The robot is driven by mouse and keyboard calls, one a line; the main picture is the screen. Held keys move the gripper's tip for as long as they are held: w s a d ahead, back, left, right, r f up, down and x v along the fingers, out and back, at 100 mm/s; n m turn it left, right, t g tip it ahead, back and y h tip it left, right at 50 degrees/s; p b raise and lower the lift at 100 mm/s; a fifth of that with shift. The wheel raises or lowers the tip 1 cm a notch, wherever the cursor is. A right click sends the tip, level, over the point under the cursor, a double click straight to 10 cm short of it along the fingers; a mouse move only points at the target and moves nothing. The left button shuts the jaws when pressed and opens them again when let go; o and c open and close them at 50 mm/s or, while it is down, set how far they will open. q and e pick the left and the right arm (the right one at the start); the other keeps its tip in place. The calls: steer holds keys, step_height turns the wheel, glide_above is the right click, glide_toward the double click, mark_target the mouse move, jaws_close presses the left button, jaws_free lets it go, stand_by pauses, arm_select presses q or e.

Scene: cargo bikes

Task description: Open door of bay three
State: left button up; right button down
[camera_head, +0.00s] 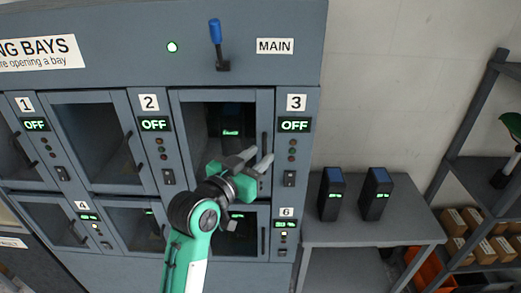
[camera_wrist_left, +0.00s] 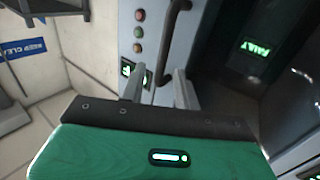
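The door of bay three (camera_head: 222,96) is a grey-framed panel with a dark window, and it looks shut. Its dark vertical handle (camera_head: 264,142) is on the right side of the door, left of the bay three panel with its green OFF display (camera_head: 294,125). My left gripper (camera_head: 257,160) is in front of the lower part of this handle. In the left wrist view the handle (camera_wrist_left: 174,40) runs down toward the gap between the two grey fingers (camera_wrist_left: 157,88), which stand apart. I cannot tell whether they touch it. My right gripper is not in view.
A battery with a green FAULT display (camera_wrist_left: 256,48) is inside the bay. A blue-handled lever (camera_head: 216,40) sits beside the MAIN label (camera_head: 275,46). Two dark batteries (camera_head: 333,194) stand on a grey table (camera_head: 345,234) at right. Shelving (camera_head: 455,170) is farther right.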

arm_select(q)
steer(key=shift+x, duration=0.8)
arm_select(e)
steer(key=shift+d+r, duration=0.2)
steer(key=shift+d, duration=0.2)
arm_select(q)
steer(key=shift+c, duration=0.4)
jaws_close()
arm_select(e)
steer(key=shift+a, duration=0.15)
arm_select(q)
steer(key=shift+s, duration=0.1)
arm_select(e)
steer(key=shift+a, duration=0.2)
